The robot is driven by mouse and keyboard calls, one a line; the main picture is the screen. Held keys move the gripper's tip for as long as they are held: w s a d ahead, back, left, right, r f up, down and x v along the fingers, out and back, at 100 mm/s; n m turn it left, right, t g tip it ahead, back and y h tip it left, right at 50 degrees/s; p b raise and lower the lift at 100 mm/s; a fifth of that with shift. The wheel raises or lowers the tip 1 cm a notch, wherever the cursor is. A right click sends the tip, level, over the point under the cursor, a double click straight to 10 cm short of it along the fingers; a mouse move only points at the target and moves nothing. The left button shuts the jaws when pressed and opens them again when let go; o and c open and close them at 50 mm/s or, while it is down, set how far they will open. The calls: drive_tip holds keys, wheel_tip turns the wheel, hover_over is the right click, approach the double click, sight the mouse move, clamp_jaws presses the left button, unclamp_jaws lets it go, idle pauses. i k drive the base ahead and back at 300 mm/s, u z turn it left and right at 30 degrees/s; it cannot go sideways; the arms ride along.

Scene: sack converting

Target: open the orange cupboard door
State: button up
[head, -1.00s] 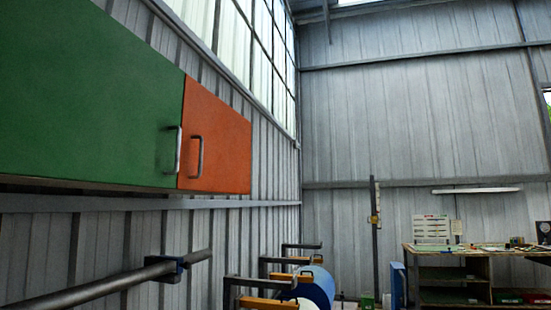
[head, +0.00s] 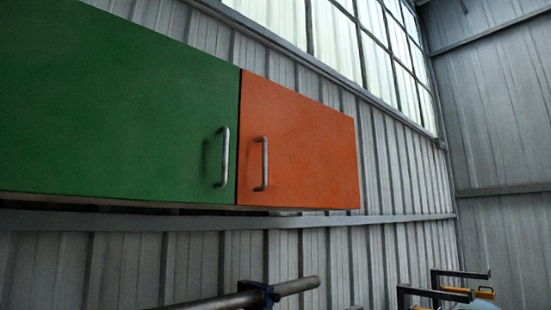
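The orange cupboard door (head: 305,145) is shut, on the wall cupboard right of centre in the head view. Its metal bar handle (head: 264,163) stands upright near the door's left edge. The green door (head: 120,110) beside it on the left is also shut, with its own upright handle (head: 222,157) near its right edge. A thin dark gap separates the two doors. My gripper is not in view.
A metal bar (head: 290,287) with a blue clamp (head: 259,291) sticks out below the cupboard. Dark brackets with orange parts (head: 455,292) stand at the lower right. Ribbed metal wall (head: 385,180) and tall windows (head: 350,40) lie behind.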

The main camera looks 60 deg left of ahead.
sight(294, 150)
drive_tip(key=u, duration=0.55)
drive_tip(key=i, duration=0.95)
drive_tip(key=u, duration=0.65)
